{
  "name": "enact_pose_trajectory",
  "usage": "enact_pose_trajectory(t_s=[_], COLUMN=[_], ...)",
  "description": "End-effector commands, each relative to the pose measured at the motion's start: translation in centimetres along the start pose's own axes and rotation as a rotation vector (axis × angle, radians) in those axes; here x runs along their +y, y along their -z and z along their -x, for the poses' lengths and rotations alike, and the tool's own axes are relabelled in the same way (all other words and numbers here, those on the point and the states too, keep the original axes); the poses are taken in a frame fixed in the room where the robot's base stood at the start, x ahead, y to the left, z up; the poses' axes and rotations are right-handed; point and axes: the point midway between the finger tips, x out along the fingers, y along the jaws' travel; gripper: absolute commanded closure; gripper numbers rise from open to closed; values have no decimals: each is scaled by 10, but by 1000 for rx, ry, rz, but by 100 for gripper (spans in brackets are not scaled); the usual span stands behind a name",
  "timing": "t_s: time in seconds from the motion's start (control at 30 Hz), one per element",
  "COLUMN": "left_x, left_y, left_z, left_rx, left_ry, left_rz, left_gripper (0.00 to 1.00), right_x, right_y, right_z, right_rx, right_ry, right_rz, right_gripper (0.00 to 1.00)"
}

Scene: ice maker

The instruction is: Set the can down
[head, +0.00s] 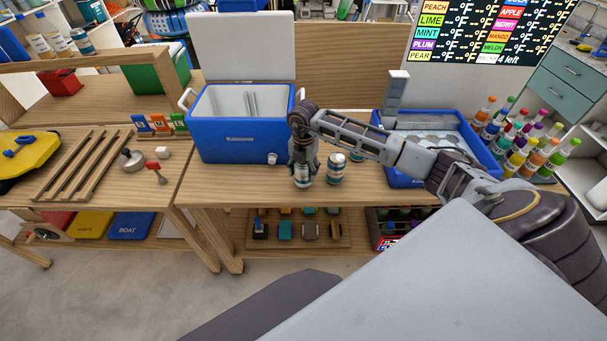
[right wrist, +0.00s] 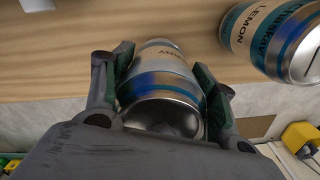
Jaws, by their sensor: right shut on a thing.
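My right gripper (head: 304,160) is shut on a silver can with a blue band (head: 303,174), at the front edge of the wooden table (head: 240,192). The held can fills the space between the fingers in the right wrist view (right wrist: 162,92). I cannot tell whether its base touches the table. A second can (head: 337,168) stands just to its right, apart from it. In the right wrist view this second can (right wrist: 272,40) has a label reading LEMON. My left gripper is not in view.
An open blue cooler (head: 235,140) stands behind and left of the held can. A blue tray of ice (head: 405,180) is to the right, partly behind my right arm. Several colourful bottles (head: 520,150) stand at the far right. The table's front left is clear.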

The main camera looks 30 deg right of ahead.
Motion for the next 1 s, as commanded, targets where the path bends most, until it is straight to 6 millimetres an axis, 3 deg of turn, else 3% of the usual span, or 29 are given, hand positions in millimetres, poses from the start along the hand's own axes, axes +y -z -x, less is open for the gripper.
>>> enact_pose_trajectory(t_s=[0.23, 0.7, 0.73, 0.9, 1.0], left_x=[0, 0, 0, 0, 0], left_y=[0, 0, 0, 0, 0], left_z=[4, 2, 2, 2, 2], left_rx=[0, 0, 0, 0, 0], left_ry=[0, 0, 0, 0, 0], left_rz=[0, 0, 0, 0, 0], left_gripper=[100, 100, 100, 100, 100], right_x=[0, 0, 0, 0, 0], right_y=[-1, -1, -1, -1, -1], right_z=[-21, -26, -27, -26, -26], right_rx=[-1, -2, -1, -1, -1], right_ry=[-1, -2, 0, 0, 0], right_rz=[0, 0, 0, 0, 0], right_gripper=[78, 78, 41, 21, 21])
